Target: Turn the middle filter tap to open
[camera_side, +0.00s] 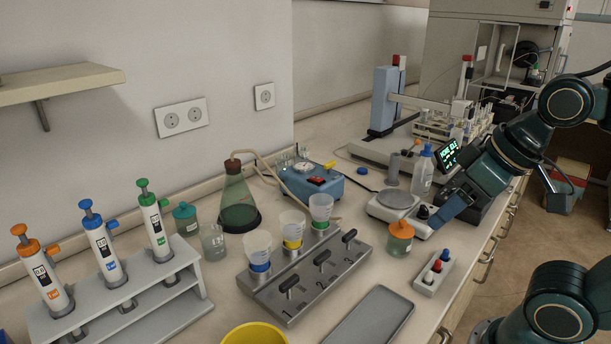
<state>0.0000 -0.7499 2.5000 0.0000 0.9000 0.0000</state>
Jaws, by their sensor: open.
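The grey filter manifold (284,305) stands on the bench with three funnels with blue, yellow and green bands. The middle filter cup (293,226) has the yellow band. The middle tap (322,259) is a black lever on the manifold's front part, between two similar black taps (290,284) (349,237). All three levers appear to point the same way. My gripper (437,217) is at the right, by the white balance, well apart from the taps. It is open; its fingertips are partly hard to make out, and I see nothing held.
An orange-lidded jar (400,239) stands between the manifold and my gripper. A small rack (434,273) with red and blue tops, a grey tray (369,318) and a yellow bowl (254,334) lie in front. A pipette stand (165,275) is at left.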

